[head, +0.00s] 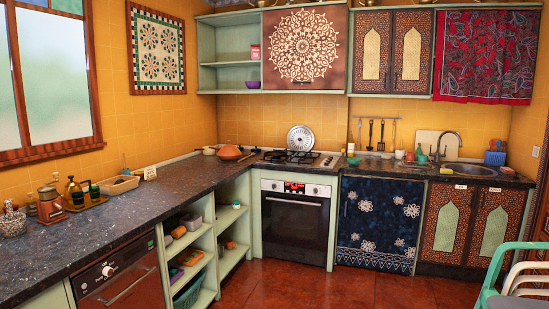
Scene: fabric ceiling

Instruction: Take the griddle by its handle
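No thing shows clearly as a griddle with a handle. A round silvery patterned disc (300,138) stands upright behind the gas hob (292,157); I cannot tell whether it is the griddle, and no handle shows on it. A small pale pan-like thing (209,151) lies on the counter in the far left corner, too small to make out. Neither of my grippers is in view.
A dark stone counter (120,222) runs along the left wall and the back. A terracotta tagine (229,153) stands left of the hob. Utensils (381,135) hang right of it. A green chair (497,270) stands at right. The red floor (345,290) is mostly clear.

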